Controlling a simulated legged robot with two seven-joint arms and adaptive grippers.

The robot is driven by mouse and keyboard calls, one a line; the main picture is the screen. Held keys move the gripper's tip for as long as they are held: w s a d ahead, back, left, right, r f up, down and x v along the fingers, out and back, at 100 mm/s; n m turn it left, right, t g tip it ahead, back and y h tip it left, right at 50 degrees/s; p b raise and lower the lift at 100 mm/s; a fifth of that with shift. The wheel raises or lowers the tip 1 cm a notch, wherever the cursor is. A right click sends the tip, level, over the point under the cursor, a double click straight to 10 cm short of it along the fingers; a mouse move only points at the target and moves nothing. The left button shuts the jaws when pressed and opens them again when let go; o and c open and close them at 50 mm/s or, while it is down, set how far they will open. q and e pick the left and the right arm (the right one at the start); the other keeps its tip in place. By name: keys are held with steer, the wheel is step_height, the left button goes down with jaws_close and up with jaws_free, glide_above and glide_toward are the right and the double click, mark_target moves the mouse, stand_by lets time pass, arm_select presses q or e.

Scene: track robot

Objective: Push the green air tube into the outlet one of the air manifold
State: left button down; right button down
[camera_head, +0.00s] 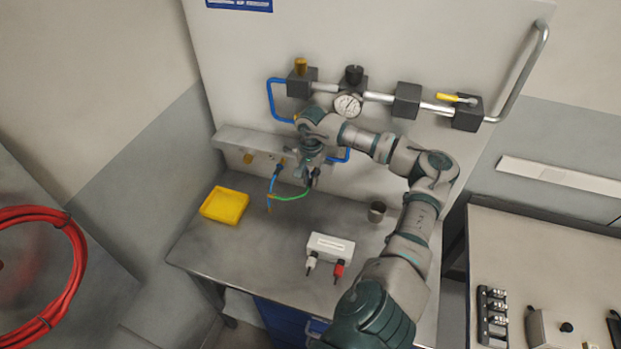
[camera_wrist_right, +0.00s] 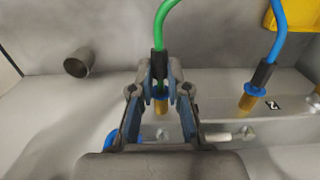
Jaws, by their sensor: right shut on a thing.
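The green air tube (camera_head: 291,197) arcs over the table in the head view and joins a blue tube (camera_head: 271,184). My right gripper (camera_head: 311,175) is shut on the tube's black end; the green tube (camera_wrist_right: 159,28) and its black end (camera_wrist_right: 158,65) show between the fingertips (camera_wrist_right: 159,84) in the right wrist view. A brass outlet (camera_wrist_right: 161,106) of the air manifold (camera_wrist_right: 235,108) shows just beyond the fingertips. Whether the tube end touches it is hidden. A blue tube (camera_wrist_right: 279,38) sits in the neighbouring brass outlet (camera_wrist_right: 248,98). My left gripper is out of view.
A yellow tray (camera_head: 225,205), a metal cup (camera_head: 377,211) and a white box (camera_head: 330,248) with white and red plugs stand on the table. A pipe with a gauge (camera_head: 347,106) runs along the panel above. The table's front left is clear.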

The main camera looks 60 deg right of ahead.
steer(key=shift+w+d, duration=0.2)
steer(key=shift+d, duration=0.6)
steer(key=c, duration=1.1)
jaws_free()
steer(key=shift+o, duration=0.2)
steer(key=shift+r, duration=0.2)
step_height(320, 180, up, 11)
steer(key=shift+d+r, duration=0.15)
steer(key=shift+r, duration=0.05)
steer(key=shift+w, duration=0.1)
